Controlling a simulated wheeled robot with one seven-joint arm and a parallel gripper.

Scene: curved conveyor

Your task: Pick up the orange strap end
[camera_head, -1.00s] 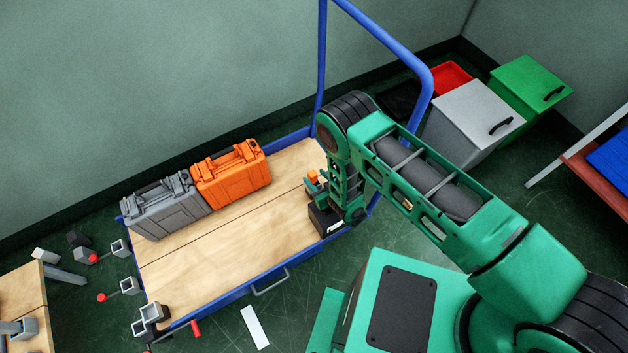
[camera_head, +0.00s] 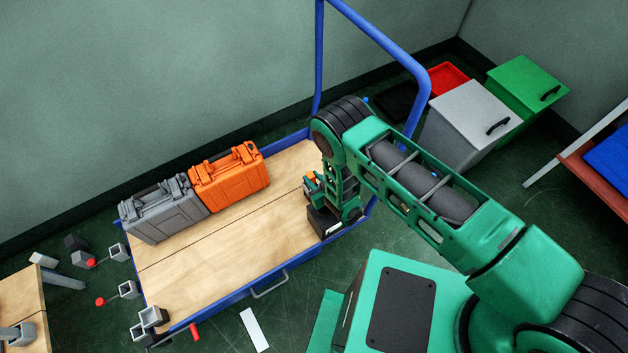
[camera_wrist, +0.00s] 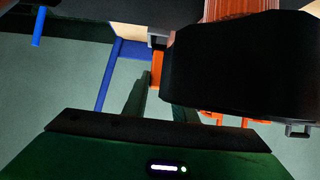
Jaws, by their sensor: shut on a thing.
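My gripper (camera_head: 313,187) is low at the right end of the cart's wooden deck, mostly hidden by my own arm in the head view. In the wrist view its dark fingers (camera_wrist: 142,90) are shut on a small orange piece, the orange strap end (camera_wrist: 157,68). A little orange also shows at the gripper in the head view. The rest of the strap is hidden behind a large black part in the wrist view.
An orange case (camera_head: 229,178) and a grey case (camera_head: 163,208) stand side by side on the cart deck (camera_head: 215,262). The cart's blue handle frame (camera_head: 385,45) rises behind my arm. Grey (camera_head: 472,118) and green (camera_head: 527,83) bins stand at the right. The deck's front half is clear.

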